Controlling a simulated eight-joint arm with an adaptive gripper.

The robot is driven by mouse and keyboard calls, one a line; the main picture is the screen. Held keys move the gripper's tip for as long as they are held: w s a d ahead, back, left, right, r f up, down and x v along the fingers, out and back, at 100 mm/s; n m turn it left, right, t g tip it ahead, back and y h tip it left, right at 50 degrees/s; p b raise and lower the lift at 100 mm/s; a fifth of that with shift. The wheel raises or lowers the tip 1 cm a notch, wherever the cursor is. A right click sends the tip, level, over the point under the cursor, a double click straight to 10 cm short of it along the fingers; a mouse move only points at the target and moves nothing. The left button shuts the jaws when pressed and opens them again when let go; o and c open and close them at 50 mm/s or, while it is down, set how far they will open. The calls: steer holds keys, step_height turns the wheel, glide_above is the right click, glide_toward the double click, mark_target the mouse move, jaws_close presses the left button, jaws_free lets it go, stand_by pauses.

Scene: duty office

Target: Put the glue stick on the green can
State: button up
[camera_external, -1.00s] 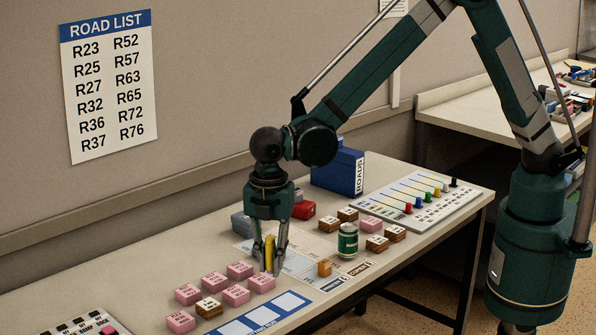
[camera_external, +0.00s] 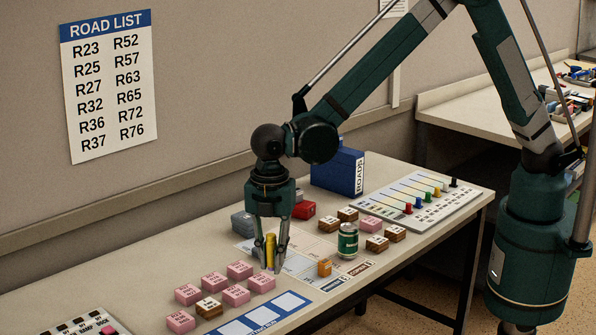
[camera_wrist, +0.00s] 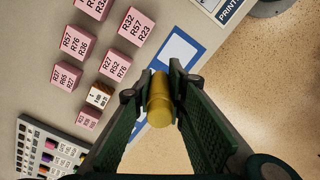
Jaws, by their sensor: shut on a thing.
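The glue stick (camera_external: 270,249) is a yellow upright cylinder between the fingers of my gripper (camera_external: 271,264). My gripper is shut on it, and it also shows in the wrist view (camera_wrist: 160,98) between the two dark fingers. The external view shows the glue stick low over the table, and I cannot tell whether its base touches the surface. The green can (camera_external: 348,241) stands upright to the right of my gripper, with a pale top and a light label. The can does not show in the wrist view.
Pink blocks (camera_external: 240,271) lie left of my gripper. A slider panel (camera_external: 420,200) lies right.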

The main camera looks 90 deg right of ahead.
steer(key=s+d+r+n+p, duration=0.1)
steer(key=s+d+r+p, duration=0.1)
steer(key=s+d+r, duration=0.3)
steer(key=s+d+r+p, duration=0.1)
steer(key=s+d, duration=0.2)
steer(key=d, duration=0.4)
step_height(320, 180, up, 4)
steer(key=n+p, duration=0.1)
steer(key=p, duration=0.3)
glide_above(349, 226)
steer(key=shift+a, duration=0.1)
steer(key=shift+w+f, duration=0.1)
steer(key=shift+f, duration=2.75)
steer(key=shift+f+b, duration=0.35)
steer(key=shift+f, duration=1.75)
steer(key=shift+f, duration=0.2)
